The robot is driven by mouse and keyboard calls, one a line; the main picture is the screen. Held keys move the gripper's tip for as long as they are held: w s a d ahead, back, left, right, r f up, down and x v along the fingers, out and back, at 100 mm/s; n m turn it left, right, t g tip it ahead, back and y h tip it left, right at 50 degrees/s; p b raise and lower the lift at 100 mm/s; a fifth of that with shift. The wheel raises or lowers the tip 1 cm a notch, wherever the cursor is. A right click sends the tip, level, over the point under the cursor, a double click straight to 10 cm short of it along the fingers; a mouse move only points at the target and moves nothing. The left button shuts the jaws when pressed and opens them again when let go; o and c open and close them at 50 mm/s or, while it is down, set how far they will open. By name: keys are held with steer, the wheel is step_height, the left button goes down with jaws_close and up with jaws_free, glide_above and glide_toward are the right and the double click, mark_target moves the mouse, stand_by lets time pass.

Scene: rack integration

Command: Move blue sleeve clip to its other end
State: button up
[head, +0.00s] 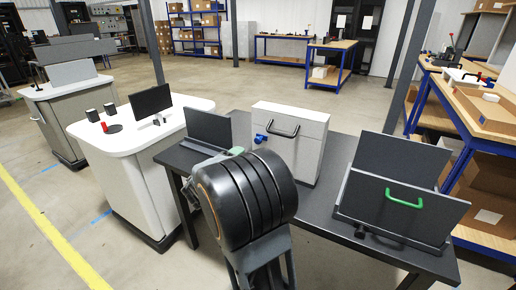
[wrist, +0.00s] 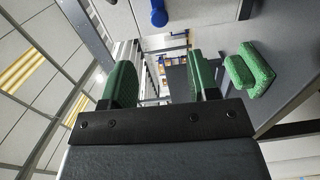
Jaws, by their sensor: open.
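A small blue piece (head: 260,138), which looks like the sleeve clip, is on the front of a light grey box (head: 316,150), near the left end of its black handle (head: 284,134). In the wrist view the blue piece (wrist: 158,13) is at the top, with the black handle (wrist: 243,9) to its right. My gripper (wrist: 158,75) is open and empty, its two green-padded fingers apart, with the blue piece beyond them. In the head view my black arm link hides most of the gripper and part of the box's surroundings.
The box stands on a dark table (head: 325,200). A dark case with a green handle (head: 404,197) is at the right, and a dark panel (head: 209,128) at the left. In the wrist view, green blocks (wrist: 236,71) lie right of my fingers. A white counter (head: 100,127) is further left.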

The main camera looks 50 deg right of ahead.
mark_target(257, 142)
steer(key=x, duration=1.4)
steer(key=shift+w+r+p, duration=0.15)
steer(key=shift+w+p, duration=0.2)
steer(key=shift+p, duration=0.05)
jaws_close()
